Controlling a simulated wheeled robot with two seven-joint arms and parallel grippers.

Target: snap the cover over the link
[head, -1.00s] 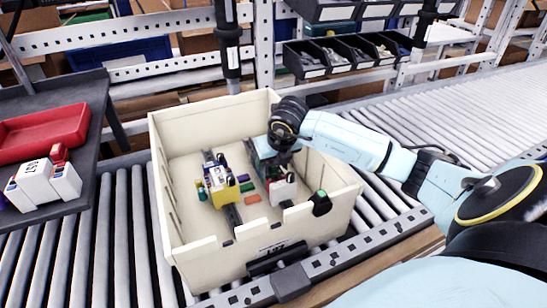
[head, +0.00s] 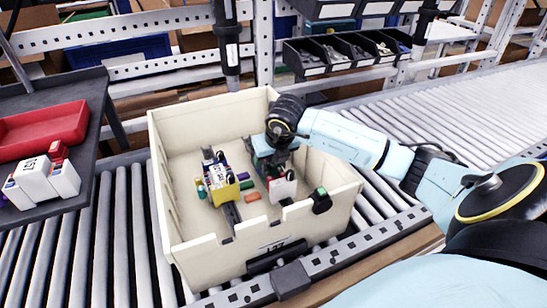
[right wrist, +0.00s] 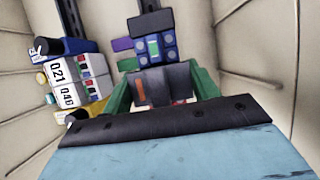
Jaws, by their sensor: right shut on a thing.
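My right gripper (head: 268,162) reaches down into the cream crate, above the right-hand rail. In the right wrist view its two green fingers (right wrist: 162,90) are shut on a dark grey block (right wrist: 165,84) with an orange mark. This block may be the cover, but I cannot tell for sure. A dark blue block (right wrist: 154,48) with pale round spots and a green centre stands just beyond it; whether they touch is unclear. The link cannot be singled out. A white block with red (head: 282,188) sits on the right-hand rail, near the gripper. My left gripper is not in view.
The cream crate (head: 195,243) has high walls around the gripper. A yellow-fronted block (head: 226,194) sits on the left-hand rail, with small coloured pieces around it. A red tray (head: 45,130) and white blocks (head: 38,180) stand on the dark shelf at the left.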

